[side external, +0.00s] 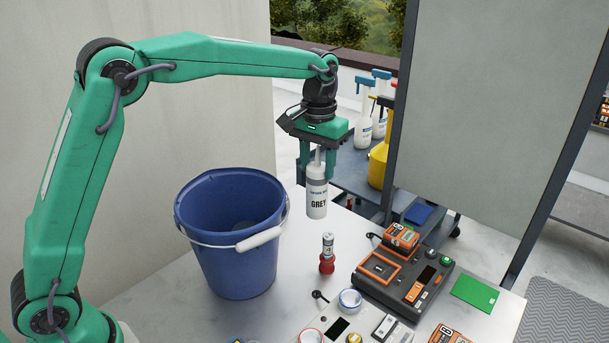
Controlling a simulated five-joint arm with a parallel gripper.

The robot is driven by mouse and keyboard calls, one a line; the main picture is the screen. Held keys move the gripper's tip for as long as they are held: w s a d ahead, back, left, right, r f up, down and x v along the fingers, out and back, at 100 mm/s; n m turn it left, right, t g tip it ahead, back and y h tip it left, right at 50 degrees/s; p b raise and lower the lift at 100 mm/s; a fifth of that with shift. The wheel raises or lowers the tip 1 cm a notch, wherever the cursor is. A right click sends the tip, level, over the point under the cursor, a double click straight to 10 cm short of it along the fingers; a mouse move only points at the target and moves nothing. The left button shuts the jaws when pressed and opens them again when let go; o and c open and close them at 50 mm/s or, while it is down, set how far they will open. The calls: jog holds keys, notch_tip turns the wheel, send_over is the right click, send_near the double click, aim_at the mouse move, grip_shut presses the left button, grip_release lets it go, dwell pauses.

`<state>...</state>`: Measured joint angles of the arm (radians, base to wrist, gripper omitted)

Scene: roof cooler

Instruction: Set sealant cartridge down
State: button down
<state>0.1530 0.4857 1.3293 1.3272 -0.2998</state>
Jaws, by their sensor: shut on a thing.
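The sealant cartridge (317,198) is a white tube with a grey band and the word GREY on it. It hangs upright, nozzle up, in the side external view. My gripper (318,165) points down from above and is shut on the cartridge's upper part. The cartridge's lower end appears to be above the pale worktop (300,283), to the right of the blue bucket. How large the gap below it is, I cannot tell.
A blue bucket (232,263) with a white handle grip stands on the left. Spray bottles (364,120) stand on a cart behind. A grey panel (490,130) rises at right.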

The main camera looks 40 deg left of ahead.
jog(key=shift+s+a+m, duration=0.8)
jog(key=shift+s+a, duration=0.5)
jog(key=shift+a, duration=2.65)
jog(key=d, duration=0.7)
jog(key=shift+a, duration=3.5)
jog(key=w+d+f+n, duration=0.1)
jog(key=w+d+n, duration=0.4)
jog(key=d, duration=0.5)
jog(key=shift+w+f, duration=0.2)
jog(key=shift+w, duration=1.1)
